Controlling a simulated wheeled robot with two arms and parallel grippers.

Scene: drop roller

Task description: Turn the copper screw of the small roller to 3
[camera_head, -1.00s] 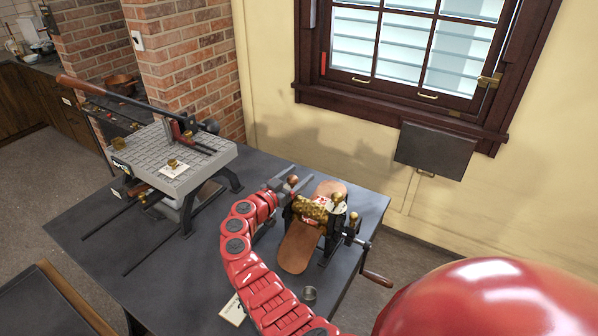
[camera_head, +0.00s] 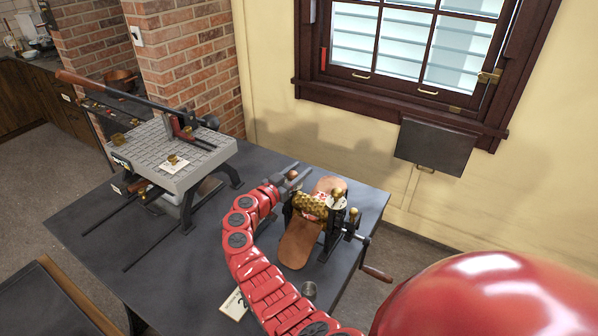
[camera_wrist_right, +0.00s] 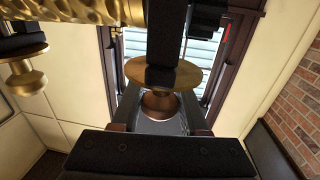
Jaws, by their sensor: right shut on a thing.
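The small roller has a patterned brass cylinder (camera_head: 308,205) in a dark frame on the table, with brass knobs on top. The copper screw (camera_head: 292,174) is a round copper knob at its far left end. My right gripper (camera_head: 290,181) reaches it from the left, its fingers at the knob. In the right wrist view the copper knob (camera_wrist_right: 160,104) sits between the dark fingers, under a brass disc (camera_wrist_right: 185,76). My right gripper is shut on it. No dial number is readable. My left gripper is not in view.
A brown board (camera_head: 298,245) passes under the roller. A crank handle (camera_head: 376,273) sticks out at its right. A grey press (camera_head: 178,160) stands at the table's left.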

